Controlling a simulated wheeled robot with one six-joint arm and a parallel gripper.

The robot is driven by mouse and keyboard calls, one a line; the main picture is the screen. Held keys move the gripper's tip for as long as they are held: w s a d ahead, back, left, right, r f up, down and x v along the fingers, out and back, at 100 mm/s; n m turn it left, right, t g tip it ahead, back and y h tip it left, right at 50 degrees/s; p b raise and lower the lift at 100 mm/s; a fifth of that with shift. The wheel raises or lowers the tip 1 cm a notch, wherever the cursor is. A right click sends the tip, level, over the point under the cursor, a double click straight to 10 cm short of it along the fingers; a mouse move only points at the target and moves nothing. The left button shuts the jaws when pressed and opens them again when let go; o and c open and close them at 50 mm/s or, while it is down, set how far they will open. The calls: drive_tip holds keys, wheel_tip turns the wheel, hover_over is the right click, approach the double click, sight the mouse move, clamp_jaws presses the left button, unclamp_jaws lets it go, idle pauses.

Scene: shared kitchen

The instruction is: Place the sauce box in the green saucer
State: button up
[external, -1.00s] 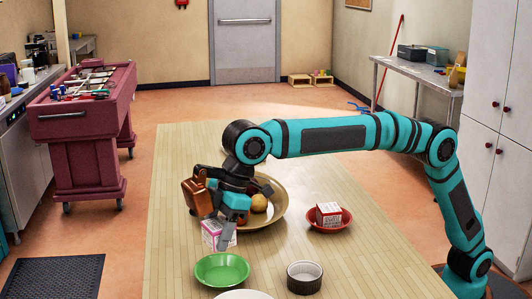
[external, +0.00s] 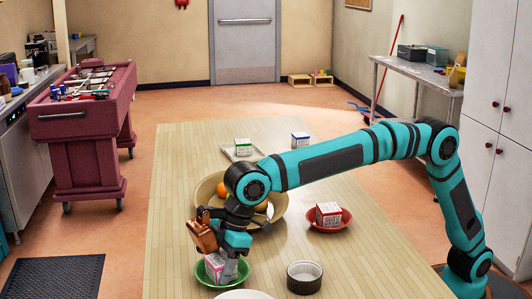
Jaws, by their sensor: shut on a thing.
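The green saucer (external: 243,274) lies near the front of the wooden table. A small pink-and-white carton (external: 215,264), which I take as the sauce box, is tilted within the saucer's outline. My gripper (external: 226,262) points down over the saucer and is shut on this carton. The fingers cover part of the carton and of the saucer. I cannot tell whether the carton's bottom touches the saucer.
Behind my gripper is a tan bowl (external: 208,190) with fruit. A tray (external: 232,156) holds a green-and-white box. A blue-and-white box (external: 300,139) stands farther back.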

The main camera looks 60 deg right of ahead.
drive_tip(key=shift+f, duration=0.15)
drive_tip(key=o, duration=1)
drive_tip(key=shift+o, duration=0.2)
drive_tip(key=v, duration=1.2)
drive_tip(key=shift+d, duration=0.1)
